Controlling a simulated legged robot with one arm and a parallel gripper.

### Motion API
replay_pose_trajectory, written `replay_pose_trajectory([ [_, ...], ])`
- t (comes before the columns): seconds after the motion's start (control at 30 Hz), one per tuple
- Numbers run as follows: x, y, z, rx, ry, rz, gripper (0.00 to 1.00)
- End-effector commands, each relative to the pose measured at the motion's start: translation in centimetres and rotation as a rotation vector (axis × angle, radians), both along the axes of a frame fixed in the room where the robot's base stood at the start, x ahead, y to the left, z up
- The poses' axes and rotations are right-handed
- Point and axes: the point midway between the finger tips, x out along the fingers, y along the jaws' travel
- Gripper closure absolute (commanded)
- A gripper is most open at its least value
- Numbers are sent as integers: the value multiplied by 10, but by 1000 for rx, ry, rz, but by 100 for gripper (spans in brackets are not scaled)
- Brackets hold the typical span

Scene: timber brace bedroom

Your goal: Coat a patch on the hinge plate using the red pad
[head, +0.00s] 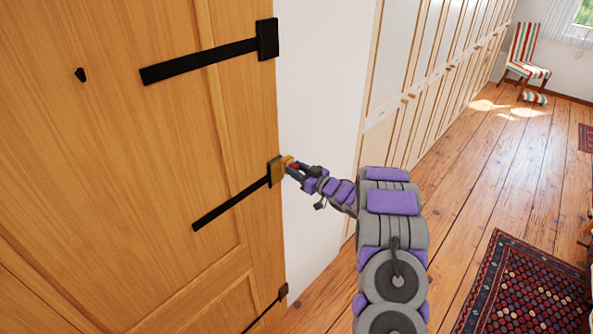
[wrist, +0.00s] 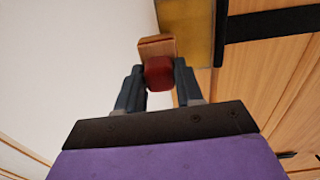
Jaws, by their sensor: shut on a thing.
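The hinge plate (head: 275,173) is a small brass-coloured plate at the right edge of the wooden door, at the end of the middle black strap. In the wrist view the plate (wrist: 201,40) lies beyond the fingers, up and to the right. My gripper (head: 291,167) is at the plate's right side. It is shut on the red pad, which shows between the dark fingers in the wrist view (wrist: 159,73). A light wooden block (wrist: 156,46) sits at the pad's far end, beside the plate's left edge. I cannot tell whether it touches the plate.
Black straps cross the door (head: 120,130) above and below the plate. A white wall (head: 318,110) stands right of the door, then tall cupboards (head: 428,75). A patterned rug (head: 525,295) and a striped chair (head: 525,55) are at the right. The wooden floor between is open.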

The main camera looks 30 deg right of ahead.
Motion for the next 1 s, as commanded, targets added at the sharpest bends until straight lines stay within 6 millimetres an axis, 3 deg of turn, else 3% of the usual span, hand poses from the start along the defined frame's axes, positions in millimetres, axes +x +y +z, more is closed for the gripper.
replay_pose_trajectory([
  [0.7,-54,-20,0,2,1,-1,88],
  [1.0,-58,-20,0,1,1,1,88],
])
